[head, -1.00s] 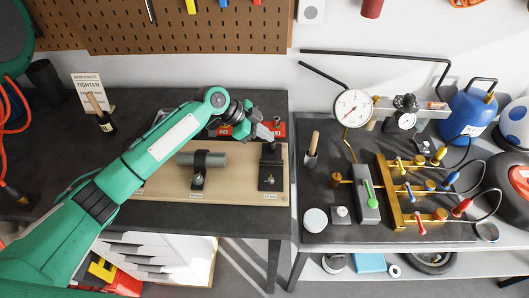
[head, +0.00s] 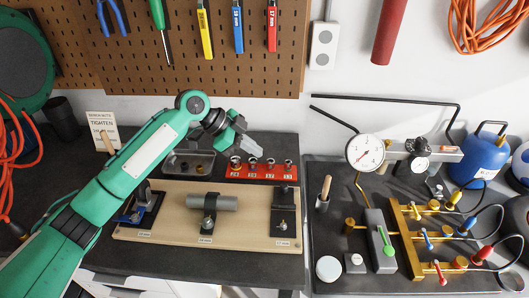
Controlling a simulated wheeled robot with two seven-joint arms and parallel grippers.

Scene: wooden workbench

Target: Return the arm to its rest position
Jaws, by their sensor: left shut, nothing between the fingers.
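My left arm comes in from the lower left and reaches over the back of the workbench (head: 90,265). My left gripper (head: 254,148) is shut and empty. In the picture it sits just above the red socket rack (head: 262,176) and right of the metal tray (head: 178,163), apart from the wooden board (head: 165,227). The board carries a fixture with a blue part (head: 133,216) at its left, a grey cylinder on a stand (head: 211,203) in the middle and a black bracket (head: 284,215) at its right. My right gripper is not in view.
A pegboard (head: 150,60) with hanging tools is behind the bench. A sign (head: 98,122) stands behind my arm. To the right, a second table holds a round gauge (head: 365,152), a brass manifold (head: 405,240) and a blue gas cylinder (head: 482,160). The space above the board's front is clear.

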